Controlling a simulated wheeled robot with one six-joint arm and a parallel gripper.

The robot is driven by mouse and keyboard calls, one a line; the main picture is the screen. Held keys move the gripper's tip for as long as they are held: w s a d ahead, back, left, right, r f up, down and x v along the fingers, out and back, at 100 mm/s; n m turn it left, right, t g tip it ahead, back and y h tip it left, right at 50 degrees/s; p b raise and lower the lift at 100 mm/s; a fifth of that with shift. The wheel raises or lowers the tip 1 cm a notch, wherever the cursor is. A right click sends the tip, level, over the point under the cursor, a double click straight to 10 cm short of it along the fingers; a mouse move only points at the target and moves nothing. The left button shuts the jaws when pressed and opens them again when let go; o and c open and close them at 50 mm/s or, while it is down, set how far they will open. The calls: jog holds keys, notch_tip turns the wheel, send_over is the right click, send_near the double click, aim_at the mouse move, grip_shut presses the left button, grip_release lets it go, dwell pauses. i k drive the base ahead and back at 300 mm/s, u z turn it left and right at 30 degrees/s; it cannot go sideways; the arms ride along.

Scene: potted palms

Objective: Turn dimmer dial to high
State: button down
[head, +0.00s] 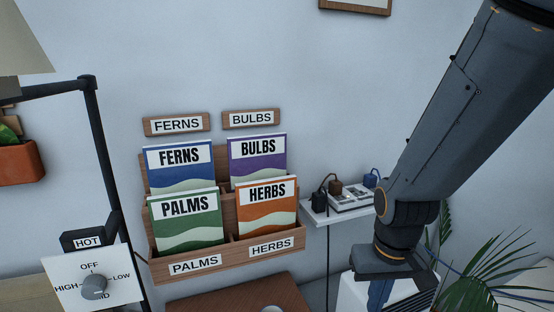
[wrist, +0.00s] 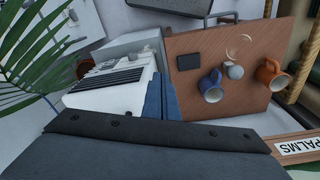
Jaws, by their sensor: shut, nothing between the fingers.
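The dimmer dial (head: 94,287) is a round grey knob on a white plate at the lower left of the head view. OFF is printed above it, LOW to its right, HIGH to its left, and a partly covered label ending in "ID" below. I cannot tell for sure which mark the knob points at. My gripper (head: 379,294) hangs low at the right of the head view, far from the dial. Its blue fingers also show in the wrist view (wrist: 161,97), shut together and empty. The dial does not show in the wrist view.
A black lamp stand (head: 104,160) rises behind the dial plate, with a block marked HOT (head: 88,242). A wooden rack (head: 229,257) of seed packets stands between dial and gripper. Palm leaves (head: 490,275) are at right. Below my gripper are a white vented box (wrist: 115,83) and a brown tabletop (wrist: 215,100) with mugs.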

aim_at(93, 286)
jog(key=k, duration=1)
jog(key=z, duration=1)
jog(key=i, duration=0.85)
jog(key=u, duration=2.95)
jog(key=i, duration=0.5)
jog(key=z, duration=0.1)
